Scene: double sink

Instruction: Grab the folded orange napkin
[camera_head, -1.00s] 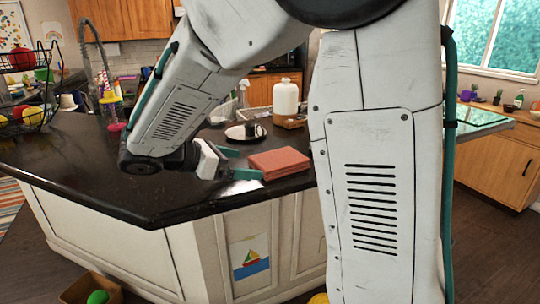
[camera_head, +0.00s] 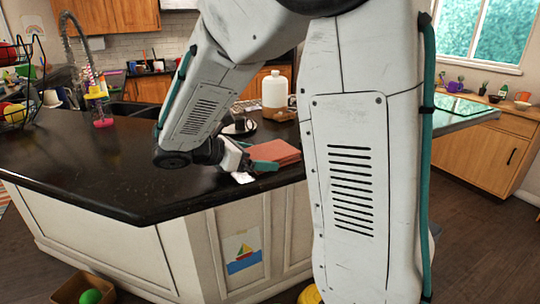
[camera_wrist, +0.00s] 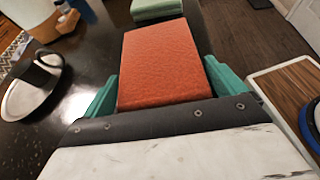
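The folded orange napkin (camera_head: 275,151) lies flat on the dark counter, near its front edge, partly hidden by my arm in the head view. In the wrist view the napkin (camera_wrist: 160,60) is a thick orange rectangle straight ahead of my palm. My gripper (camera_head: 255,157) is open at its near end, with one teal finger on each side. In the wrist view the left finger (camera_wrist: 102,99) and right finger (camera_wrist: 226,80) stand close to the napkin's side edges. I cannot tell whether they touch it.
A dark cup on a round plate (camera_wrist: 23,100) stands to the left in the wrist view. A green folded item (camera_wrist: 156,9) lies beyond the napkin. A white jug (camera_head: 275,89) stands at the back. A wooden-surfaced item (camera_wrist: 286,85) is at the right. The counter's left part is clear.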

